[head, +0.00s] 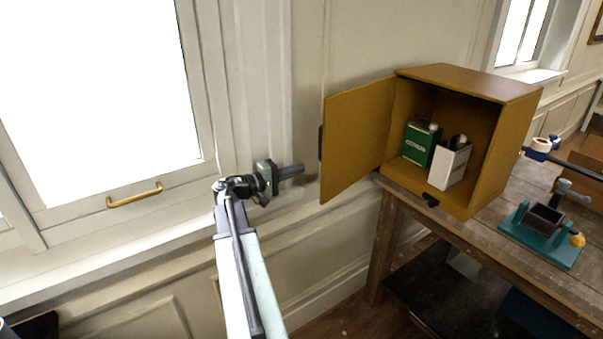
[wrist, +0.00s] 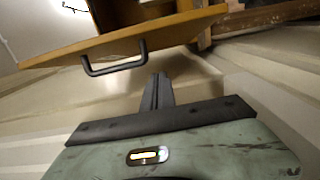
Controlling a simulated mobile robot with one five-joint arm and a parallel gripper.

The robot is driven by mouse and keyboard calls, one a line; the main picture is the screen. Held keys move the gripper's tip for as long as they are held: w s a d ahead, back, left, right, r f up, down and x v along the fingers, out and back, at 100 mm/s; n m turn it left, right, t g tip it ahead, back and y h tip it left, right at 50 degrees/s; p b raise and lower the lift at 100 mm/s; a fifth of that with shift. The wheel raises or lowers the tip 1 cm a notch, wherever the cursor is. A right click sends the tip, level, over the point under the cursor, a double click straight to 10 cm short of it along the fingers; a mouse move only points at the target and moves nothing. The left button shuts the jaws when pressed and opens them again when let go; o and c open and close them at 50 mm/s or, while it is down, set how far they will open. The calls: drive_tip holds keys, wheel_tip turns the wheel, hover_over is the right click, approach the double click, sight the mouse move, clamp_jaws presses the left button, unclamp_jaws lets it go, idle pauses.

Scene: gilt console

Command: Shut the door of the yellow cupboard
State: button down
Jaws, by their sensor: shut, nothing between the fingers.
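The yellow cupboard (head: 487,150) stands on a wooden table in the head view. Its door (head: 357,132) is hinged on the left side and swung wide open to the left. A dark handle sits at the door's far left edge; it shows as a black bar handle (wrist: 115,62) in the wrist view, on the door's face (wrist: 185,32). My gripper (head: 299,170) is shut and empty, just left of the door's free edge, with a gap. In the wrist view my fingertips (wrist: 160,78) point toward the door, to the right of the handle and apart from it.
Inside the cupboard stand a green canister (head: 421,143) and a white canister (head: 449,163). A window with a brass handle (head: 134,195) is at left.

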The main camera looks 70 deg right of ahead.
sight(323, 169)
drive_tip(key=s+d, duration=0.1)
drive_tip(key=s, duration=0.1)
drive_tip(key=s+d, duration=0.2)
drive_tip(key=s, duration=0.1)
drive_tip(key=s+d, duration=0.1)
drive_tip(key=s, duration=0.1)
drive_tip(key=shift+s+d, duration=0.15)
drive_tip(key=shift+s, duration=0.2)
